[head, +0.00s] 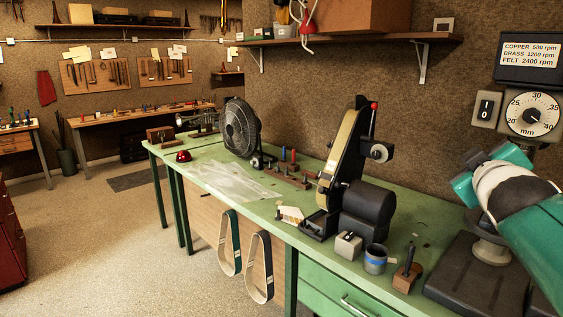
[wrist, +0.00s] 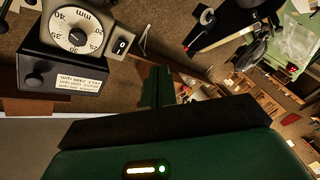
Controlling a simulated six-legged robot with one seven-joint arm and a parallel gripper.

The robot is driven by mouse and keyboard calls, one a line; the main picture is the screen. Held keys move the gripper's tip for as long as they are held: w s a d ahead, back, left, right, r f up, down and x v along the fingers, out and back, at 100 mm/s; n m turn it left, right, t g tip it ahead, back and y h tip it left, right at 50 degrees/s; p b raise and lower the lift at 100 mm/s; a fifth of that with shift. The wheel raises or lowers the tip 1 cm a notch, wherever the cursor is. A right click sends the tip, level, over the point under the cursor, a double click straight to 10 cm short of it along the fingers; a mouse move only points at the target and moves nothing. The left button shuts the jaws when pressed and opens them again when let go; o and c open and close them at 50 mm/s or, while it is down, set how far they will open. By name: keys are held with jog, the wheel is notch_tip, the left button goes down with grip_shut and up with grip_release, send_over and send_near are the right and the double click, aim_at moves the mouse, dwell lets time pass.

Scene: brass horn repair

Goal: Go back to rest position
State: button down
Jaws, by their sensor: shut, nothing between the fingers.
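My gripper (wrist: 158,86) shows in the wrist view as a narrow dark green shape beyond a black bar and my green wrist housing. Its fingers are together, with nothing seen between them. It is up in the air, away from the bench things. In the head view my teal and white arm comes in at the right edge, over the right end of the green bench (head: 215,158). My fingertips cannot be made out there.
A belt grinder (head: 345,160), a blue-banded cup (head: 375,259) and a wooden block (head: 407,278) stand left of my arm. The floor (head: 110,235) at left is open.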

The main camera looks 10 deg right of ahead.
jog(key=s+a+f+m+g+y, duration=0.1)
jog(key=s+a+f+g+y, duration=0.1)
jog(key=s+a+f, duration=0.3)
jog(key=s+a+f+m+g+y, duration=0.2)
jog(key=s+a+f+g+y, duration=0.1)
jog(key=a+f, duration=0.9)
jog(key=s+a+f+m+g+y, duration=0.1)
jog(key=s+a+f+g+y, duration=0.1)
jog(key=s+a+f+g, duration=0.2)
jog(key=s+a+f, duration=0.3)
jog(key=a+f, duration=0.1)
jog(key=f, duration=0.1)
jog(key=shift+s+a+f+g+y, duration=0.2)
jog(key=shift+s+f+g+y, duration=0.1)
jog(key=shift+g, duration=0.1)
jog(key=shift+d+r+m, duration=0.1)
jog(key=shift+d+m, duration=0.15)
jog(key=shift+m, duration=0.05)
